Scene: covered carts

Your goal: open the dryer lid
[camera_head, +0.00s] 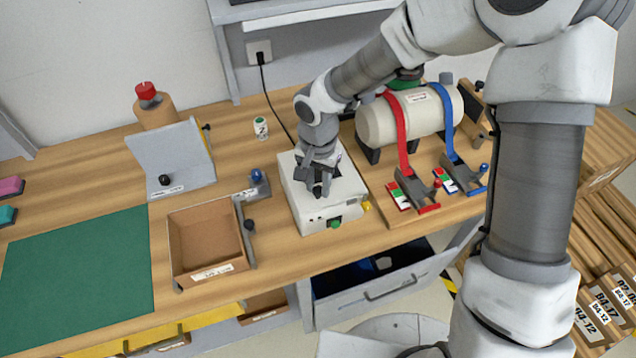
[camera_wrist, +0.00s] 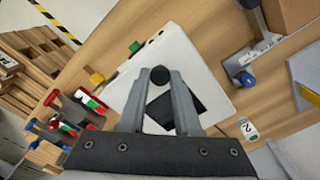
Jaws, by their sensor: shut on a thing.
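The dryer is a white box (camera_head: 339,215) on the wooden bench, in the middle of the head view, with a green button and a yellow knob at its front. Its white lid (camera_wrist: 192,62) looks down, though my gripper hides part of it in the head view. My gripper (camera_head: 319,190) points down over the lid. In the wrist view, my gripper (camera_wrist: 159,78) has its two fingers on either side of a round black knob (camera_wrist: 160,74) and is shut on it. A dark square patch on the lid lies partly between the fingers.
A cream tank (camera_head: 380,127) with red and blue straps stands right of the dryer. An open cardboard tray (camera_head: 187,238), a blue-knobbed bracket (camera_head: 260,188) and a grey angled panel (camera_head: 165,150) are to its left. An open drawer (camera_head: 385,290) juts out below the bench.

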